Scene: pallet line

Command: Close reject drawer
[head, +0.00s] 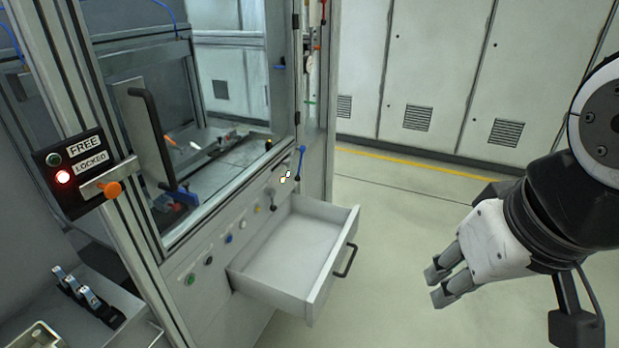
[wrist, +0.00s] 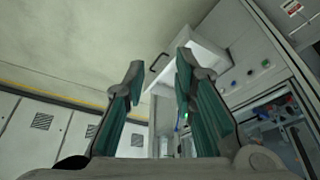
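The reject drawer (head: 290,253) is a pale, empty, open-topped drawer pulled well out of the cabinet front. Its black bar handle (head: 346,260) is on the front panel, facing right. My gripper (head: 437,284) is to the right of the drawer, apart from the handle, with its fingers pointing left toward it. In the wrist view my gripper (wrist: 158,75) has its two fingers spread with nothing between them. The drawer (wrist: 204,58) shows behind the right finger there, and the handle (wrist: 158,62) appears between the fingertips.
A panel marked FREE and LOCKED (head: 75,160) has a lit red lamp and an orange knob. Grey cabinets (head: 430,75) stand at the back behind a yellow floor line. The floor (head: 390,225) between drawer and gripper is clear.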

